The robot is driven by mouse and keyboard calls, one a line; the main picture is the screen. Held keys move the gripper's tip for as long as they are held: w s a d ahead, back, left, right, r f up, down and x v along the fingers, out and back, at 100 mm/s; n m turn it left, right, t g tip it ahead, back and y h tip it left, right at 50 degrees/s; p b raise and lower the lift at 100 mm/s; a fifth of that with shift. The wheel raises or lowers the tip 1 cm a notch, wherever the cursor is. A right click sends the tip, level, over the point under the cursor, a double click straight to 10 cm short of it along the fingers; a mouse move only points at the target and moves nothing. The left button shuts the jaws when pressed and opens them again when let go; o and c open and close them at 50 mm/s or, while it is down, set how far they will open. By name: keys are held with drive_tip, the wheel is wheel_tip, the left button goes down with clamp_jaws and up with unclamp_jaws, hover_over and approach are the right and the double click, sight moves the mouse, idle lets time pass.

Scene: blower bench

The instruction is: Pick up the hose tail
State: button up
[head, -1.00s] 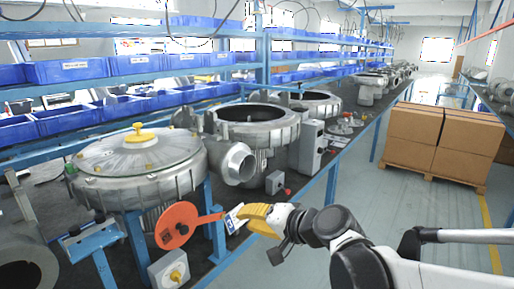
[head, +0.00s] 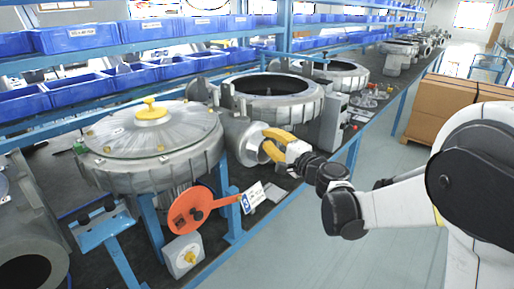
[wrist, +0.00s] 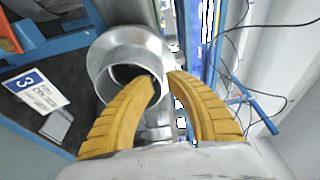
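The hose tail (head: 246,143) is a grey metal pipe stub with a flared round mouth on the side of the near blower. In the wrist view its pale metal collar (wrist: 124,47) surrounds a dark opening. My gripper (head: 268,144) has two yellow ribbed fingers and is at the mouth. In the wrist view my gripper (wrist: 164,78) is open, with its fingertips a little apart. The left fingertip lies across the dark opening, and the right one is beside the pipe's right edge. I cannot tell whether either finger touches it. The inner end of the pipe is hidden.
The near blower (head: 153,145) has a yellow knob on its lid. An orange disc (head: 190,212), a number card (head: 252,197) and a grey switch box (head: 184,257) are below the hose tail. Cardboard boxes (head: 450,100) stand at the right. The aisle floor is clear.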

sight(261, 133)
drive_tip(key=b+x, duration=0.1)
drive_tip(key=x, duration=0.3)
drive_tip(key=shift+w+a+f, duration=0.1)
clamp_jaws()
